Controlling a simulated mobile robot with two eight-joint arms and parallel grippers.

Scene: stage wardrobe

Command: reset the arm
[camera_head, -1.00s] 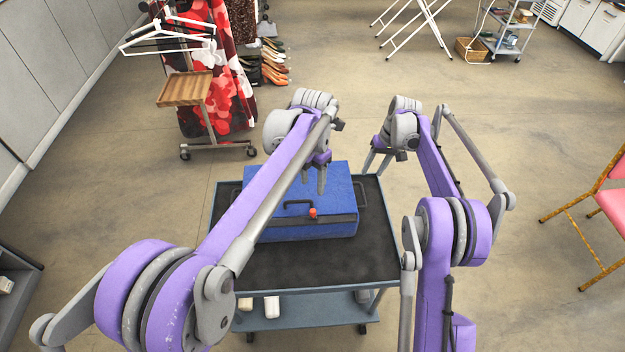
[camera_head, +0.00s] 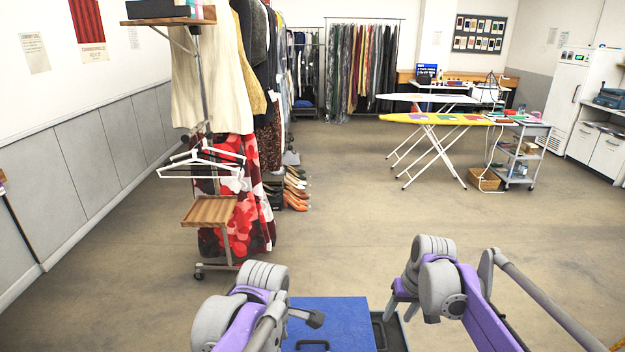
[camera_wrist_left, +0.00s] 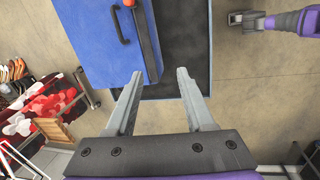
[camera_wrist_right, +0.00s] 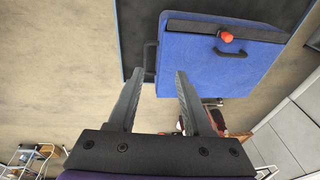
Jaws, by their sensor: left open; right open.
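My right gripper (camera_head: 393,306) is at the lower right of the head view, just right of the blue case. In the right wrist view its jaws (camera_wrist_right: 159,73) are open and empty, with the blue case (camera_wrist_right: 205,62) ahead of them. In the left wrist view my left gripper (camera_wrist_left: 160,76) is open and empty, near the edge of the blue case (camera_wrist_left: 90,38). The case also shows in the head view (camera_head: 335,316), cut off by the bottom edge.
The case lies on a dark-topped cart (camera_wrist_left: 185,50). A garment rack with a wooden shelf (camera_head: 210,209) and white hangers (camera_head: 203,170) stands ahead on the left. Ironing boards (camera_head: 440,119) and a grey trolley (camera_head: 519,160) stand farther right. The middle floor is clear.

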